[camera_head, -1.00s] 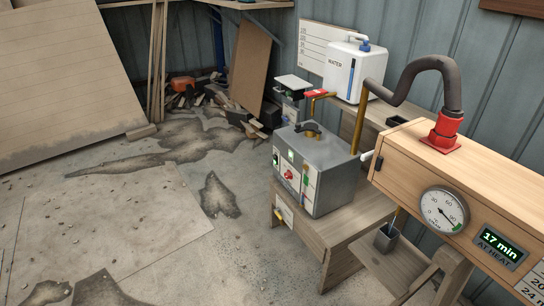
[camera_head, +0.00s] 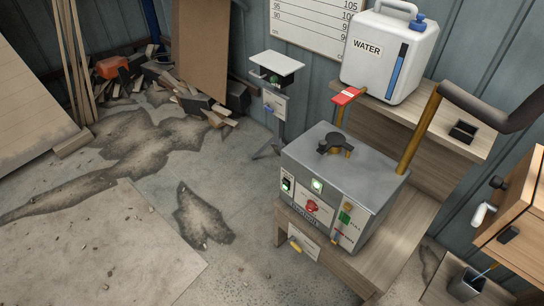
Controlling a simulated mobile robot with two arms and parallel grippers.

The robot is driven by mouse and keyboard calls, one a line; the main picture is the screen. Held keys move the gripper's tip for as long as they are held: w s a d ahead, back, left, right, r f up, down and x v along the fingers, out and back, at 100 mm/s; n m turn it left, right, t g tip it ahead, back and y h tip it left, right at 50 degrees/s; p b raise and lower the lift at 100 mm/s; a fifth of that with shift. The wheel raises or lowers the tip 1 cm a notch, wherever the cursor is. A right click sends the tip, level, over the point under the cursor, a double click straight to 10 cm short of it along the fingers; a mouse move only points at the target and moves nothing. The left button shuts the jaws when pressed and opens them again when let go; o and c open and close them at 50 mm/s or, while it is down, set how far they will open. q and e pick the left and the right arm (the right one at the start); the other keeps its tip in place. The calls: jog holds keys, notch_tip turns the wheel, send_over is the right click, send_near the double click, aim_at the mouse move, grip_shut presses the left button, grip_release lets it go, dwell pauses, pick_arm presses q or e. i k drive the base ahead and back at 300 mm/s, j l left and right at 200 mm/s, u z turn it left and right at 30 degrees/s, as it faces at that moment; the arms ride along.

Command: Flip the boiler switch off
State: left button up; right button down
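The boiler is a grey metal box (camera_head: 375,190) on a low wooden bench at centre right. Its front panel faces the lower left. A small black switch (camera_head: 286,185) sits at the panel's left edge; its position is too small to tell. A lit green lamp (camera_head: 317,186) is to the right of it, and a red knob (camera_head: 312,206) is below the lamp. Neither of my grippers is in view.
A white water tank (camera_head: 383,60) stands on a wooden shelf behind the boiler. A wooden steam box (camera_head: 520,215) is at the right. The concrete floor (camera_head: 100,245) in front left is mostly clear.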

aim_at(286, 185)
jog(key=i+j+z, duration=0.1)
jog(key=i+j, duration=0.2)
jog(key=i+j+z, duration=0.1)
jog(key=i+j, duration=0.15)
jog(key=j, duration=0.25)
jog(key=i+j+z, duration=0.1)
jog(key=i+j, duration=0.15)
jog(key=j, duration=0.2)
